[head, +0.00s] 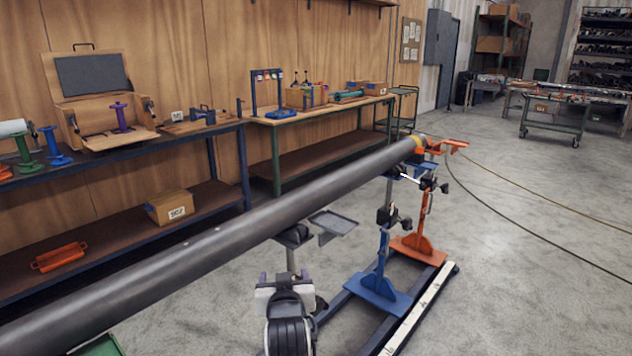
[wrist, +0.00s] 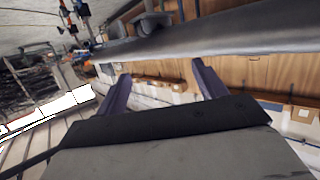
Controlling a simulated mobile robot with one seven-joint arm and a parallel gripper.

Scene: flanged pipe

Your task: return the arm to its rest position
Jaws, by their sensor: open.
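My gripper (wrist: 161,70) shows in the wrist view with its two purple-grey fingers wide apart and nothing between them. In the head view, my white and black wrist is at bottom centre, just below and to the right of the long pipe. The grey flanged pipe (head: 215,245) runs from the lower left to the far centre, where its end has a yellow band. The pipe (wrist: 215,38) also crosses the upper part of the wrist view, beyond the fingertips. I cannot tell the exact gap between the gripper and the pipe.
A blue stand (head: 378,285) and an orange stand (head: 420,248) rise from a floor rail (head: 415,315) right of my wrist. A small grey tray (head: 333,223) is close above it. Workbenches (head: 345,108) line the wooden wall. Open concrete floor (head: 530,260) lies right, crossed by cables.

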